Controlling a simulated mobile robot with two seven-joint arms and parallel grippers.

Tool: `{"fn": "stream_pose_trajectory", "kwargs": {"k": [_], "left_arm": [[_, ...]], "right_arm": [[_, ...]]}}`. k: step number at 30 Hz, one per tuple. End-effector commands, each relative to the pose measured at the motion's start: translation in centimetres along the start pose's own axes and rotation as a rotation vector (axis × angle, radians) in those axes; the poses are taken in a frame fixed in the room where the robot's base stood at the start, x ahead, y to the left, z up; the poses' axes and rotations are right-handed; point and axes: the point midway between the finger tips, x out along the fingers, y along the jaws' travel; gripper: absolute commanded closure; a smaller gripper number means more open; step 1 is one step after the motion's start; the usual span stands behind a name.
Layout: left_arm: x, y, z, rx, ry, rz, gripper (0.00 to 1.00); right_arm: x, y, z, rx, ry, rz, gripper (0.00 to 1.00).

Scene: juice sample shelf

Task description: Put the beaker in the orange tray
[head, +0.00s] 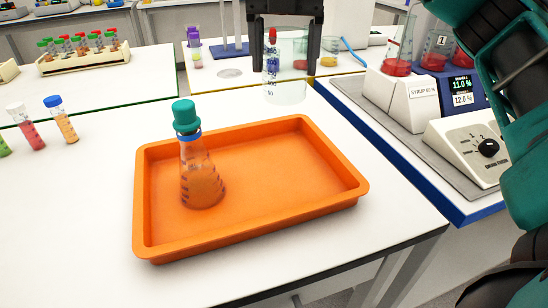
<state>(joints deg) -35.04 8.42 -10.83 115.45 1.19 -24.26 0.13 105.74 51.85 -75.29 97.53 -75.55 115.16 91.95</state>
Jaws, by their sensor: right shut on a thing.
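A clear glass beaker (287,88) with printed volume marks is held upright in my right gripper (286,50), whose dark fingers come down on both sides of its upper part. It is above the table beyond the far edge of the tray, and looks empty, though things behind it show through. The orange tray (255,222) lies on the white table. A flask (200,182) with orange liquid and a teal stopper stands in the tray's left part. The tray's middle and right are bare. My left gripper is not in view.
Capped sample tubes (67,120) stand at the left. A tube rack (77,52) is at the back left. Lab instruments (462,150) with red-filled flasks stand on the blue-edged bench at the right.

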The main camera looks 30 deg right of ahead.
Motion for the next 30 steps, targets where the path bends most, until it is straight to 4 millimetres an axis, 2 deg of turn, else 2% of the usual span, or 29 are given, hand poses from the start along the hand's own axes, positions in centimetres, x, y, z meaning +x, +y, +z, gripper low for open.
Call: {"fn": "stream_pose_trajectory", "kwargs": {"k": [1, 8, 17, 24, 30], "left_arm": [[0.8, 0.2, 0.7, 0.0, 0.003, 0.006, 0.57], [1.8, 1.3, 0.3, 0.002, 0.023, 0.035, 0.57], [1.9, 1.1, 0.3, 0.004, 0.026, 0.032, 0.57], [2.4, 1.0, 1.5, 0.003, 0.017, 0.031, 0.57], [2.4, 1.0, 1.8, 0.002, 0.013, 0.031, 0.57]], "right_arm": [[2.4, -0.1, 0.0, 0.0, 0.004, -0.002, 0.6], [7.8, -0.1, 0.0, 0.0, 0.002, -0.003, 0.6], [10.6, -0.1, 0.0, 0.001, 0.0, -0.001, 0.6], [14.7, -0.1, 0.0, 0.002, 0.0, -0.001, 0.6], [15.7, 0.0, 0.0, 0.001, -0.001, 0.001, 0.6]]}}
